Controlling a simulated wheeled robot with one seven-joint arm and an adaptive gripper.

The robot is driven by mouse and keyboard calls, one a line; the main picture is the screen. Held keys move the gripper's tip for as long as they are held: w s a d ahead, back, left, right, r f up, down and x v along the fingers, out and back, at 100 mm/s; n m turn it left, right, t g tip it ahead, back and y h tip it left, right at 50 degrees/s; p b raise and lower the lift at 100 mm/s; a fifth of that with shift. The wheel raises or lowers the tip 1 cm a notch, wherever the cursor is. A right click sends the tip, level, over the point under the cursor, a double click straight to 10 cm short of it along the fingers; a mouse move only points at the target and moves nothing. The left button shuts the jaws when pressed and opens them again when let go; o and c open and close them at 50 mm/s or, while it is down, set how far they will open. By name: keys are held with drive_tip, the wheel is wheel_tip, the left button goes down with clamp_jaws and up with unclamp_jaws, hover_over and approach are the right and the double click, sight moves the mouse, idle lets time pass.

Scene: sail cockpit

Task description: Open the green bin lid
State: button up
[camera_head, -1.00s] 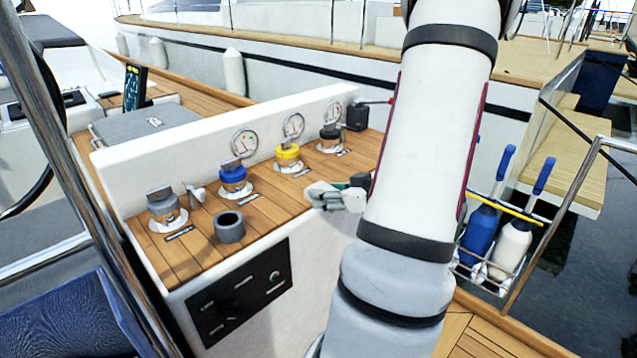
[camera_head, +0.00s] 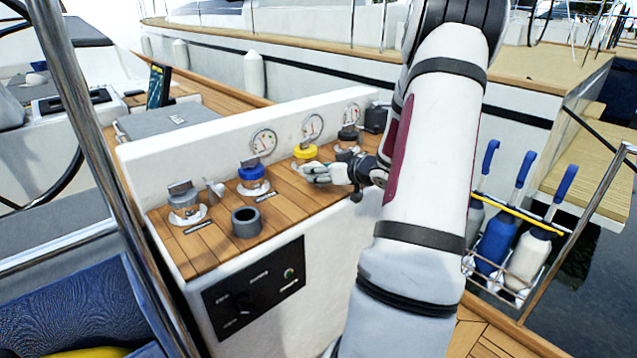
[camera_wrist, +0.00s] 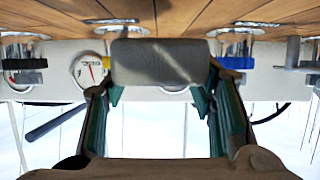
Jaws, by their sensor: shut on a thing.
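No green bin or green lid shows in these views. My gripper (camera_head: 318,173) is over the wooden console top, at the yellow filler cap (camera_head: 305,152), partly covering it. In the wrist view, which looks upside down, my gripper (camera_wrist: 160,90) is shut on a grey block (camera_wrist: 160,62). This looks like the grey handle of the yellow cap, with a sliver of yellow (camera_wrist: 107,62) showing beside it. The block hides most of the cap, so its exact seat cannot be told.
A blue cap (camera_head: 254,177) and a grey cap (camera_head: 185,202) stand left along the console; a black cap (camera_head: 348,135) is on the right. A grey cup (camera_head: 246,222) stands in front. Gauges line the white back wall (camera_head: 225,135). A rack holds bottles (camera_head: 497,240) at right.

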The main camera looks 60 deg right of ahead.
drive_tip(key=shift+w+d+f, duration=0.15)
drive_tip(key=shift+w+d, duration=0.35)
drive_tip(key=shift+w, duration=0.25)
drive_tip(key=shift+s+f+b, duration=0.1)
drive_tip(key=shift+f+b, duration=0.85)
drive_tip(key=shift+f, duration=0.7)
drive_tip(key=shift+f, duration=0.1)
drive_tip(key=o, duration=1.1)
